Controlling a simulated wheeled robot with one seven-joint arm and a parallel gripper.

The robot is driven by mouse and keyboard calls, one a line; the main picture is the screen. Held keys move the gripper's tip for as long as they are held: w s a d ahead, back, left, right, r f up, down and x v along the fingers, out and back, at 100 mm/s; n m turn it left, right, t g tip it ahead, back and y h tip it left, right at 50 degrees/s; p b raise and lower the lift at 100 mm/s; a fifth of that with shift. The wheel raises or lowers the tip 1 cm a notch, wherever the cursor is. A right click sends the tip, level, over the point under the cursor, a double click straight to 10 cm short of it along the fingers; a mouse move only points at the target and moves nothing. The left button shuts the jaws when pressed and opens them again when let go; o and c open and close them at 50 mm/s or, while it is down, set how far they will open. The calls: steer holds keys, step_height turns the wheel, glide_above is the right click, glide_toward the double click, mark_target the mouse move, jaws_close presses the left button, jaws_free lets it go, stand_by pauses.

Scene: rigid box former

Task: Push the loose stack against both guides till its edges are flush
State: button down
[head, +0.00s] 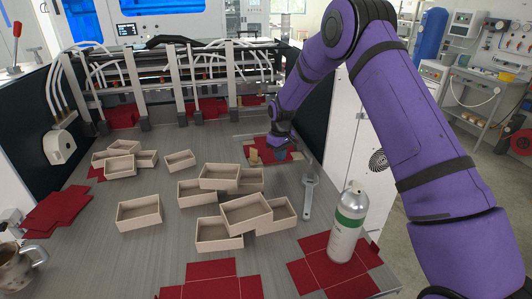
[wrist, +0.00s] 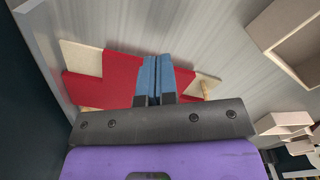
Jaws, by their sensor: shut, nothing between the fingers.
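The loose stack (head: 262,146) of red and beige blanks lies flat at the right rear of the table, partly hidden by my gripper. In the wrist view the stack (wrist: 105,75) shows red blanks with beige corners sticking out unevenly at the upper left and right. My gripper (head: 281,153) is over the stack; its blue fingers (wrist: 155,72) are shut together with nothing between them. Whether the fingertips touch the blanks I cannot tell. A grey metal strip (wrist: 45,50) runs along the left of the stack in the wrist view. I cannot make out both guides clearly.
Several open beige boxes (head: 220,177) cover the middle of the table. A wrench (head: 309,197) and a spray can (head: 348,225) stand or lie near the right edge. Red blanks (head: 57,210) lie at the left and front. A dark panel (head: 312,105) borders the right rear.

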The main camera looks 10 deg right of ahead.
step_height(320, 180, up, 6)
steer(key=shift+s+r, duration=0.15)
steer(key=shift+s, duration=0.3)
stand_by(0.3)
steer(key=s+d+r+m+t, duration=0.1)
steer(key=s+d+r, duration=0.1)
steer(key=s+r, duration=0.9)
steer(key=s+d+r+m+t, duration=0.1)
steer(key=s+d+r+m, duration=0.1)
steer(key=s+r, duration=0.85)
steer(key=s+d+r+m+t, duration=0.1)
steer(key=s+r, duration=0.2)
steer(key=s, duration=1)
steer(key=s+d+r+m+t, duration=0.2)
steer(key=s+r, duration=0.1)
steer(key=s, duration=0.9)
steer(key=shift+s+r, duration=0.15)
steer(key=shift+s, duration=0.25)
